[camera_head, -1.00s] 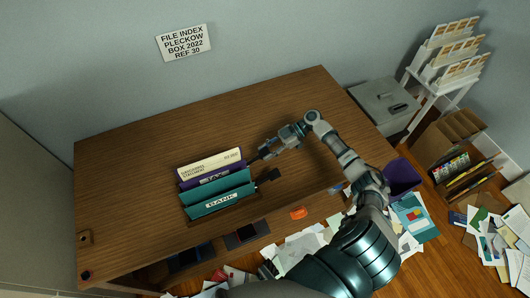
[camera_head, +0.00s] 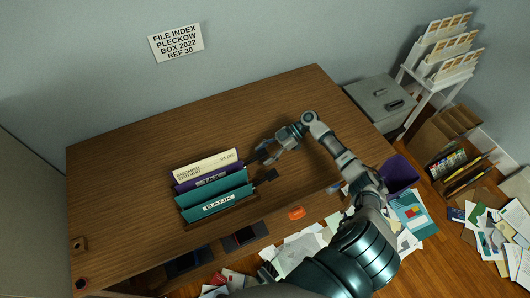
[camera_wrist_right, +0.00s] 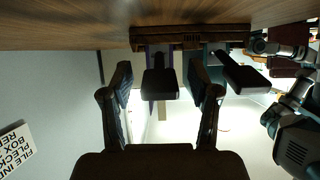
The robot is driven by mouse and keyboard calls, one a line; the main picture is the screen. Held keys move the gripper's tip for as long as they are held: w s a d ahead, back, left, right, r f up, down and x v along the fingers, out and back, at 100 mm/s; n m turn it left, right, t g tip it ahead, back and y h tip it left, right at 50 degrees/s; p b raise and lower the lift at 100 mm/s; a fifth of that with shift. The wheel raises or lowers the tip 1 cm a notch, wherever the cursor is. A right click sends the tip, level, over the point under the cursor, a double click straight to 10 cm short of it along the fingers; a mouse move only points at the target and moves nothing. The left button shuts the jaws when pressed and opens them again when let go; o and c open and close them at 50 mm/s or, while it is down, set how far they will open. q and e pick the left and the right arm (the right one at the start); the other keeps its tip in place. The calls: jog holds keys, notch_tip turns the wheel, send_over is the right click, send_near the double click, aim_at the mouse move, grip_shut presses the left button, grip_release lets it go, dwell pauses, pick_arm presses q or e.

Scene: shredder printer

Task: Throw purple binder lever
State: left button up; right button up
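The purple binder (camera_head: 208,180) stands in a row on the desk, between a cream binder and a teal one. My right gripper (camera_head: 264,153) is at the binders' right ends. In the right wrist view it is open (camera_wrist_right: 160,92), and a dark lever block (camera_wrist_right: 160,82) shows between its fingers without visible contact on either side. A purple edge (camera_wrist_right: 150,58) shows beside that block. A second dark lever (camera_head: 270,175) sticks out by the teal binders; it also shows in the wrist view (camera_wrist_right: 242,74). My left gripper is not in view.
The cream binder (camera_head: 205,163) and teal binders (camera_head: 217,202) flank the purple one in a holder. The wooden desk (camera_head: 130,150) is clear to the left and behind. A purple bin (camera_head: 398,174) and scattered papers lie on the floor at right.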

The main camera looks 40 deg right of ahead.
jog(key=shift+r, duration=0.2)
jog(key=shift+d+r, duration=0.15)
jog(key=shift+d, duration=0.1)
jog(key=v, duration=1.1)
jog(key=shift+d, duration=0.3)
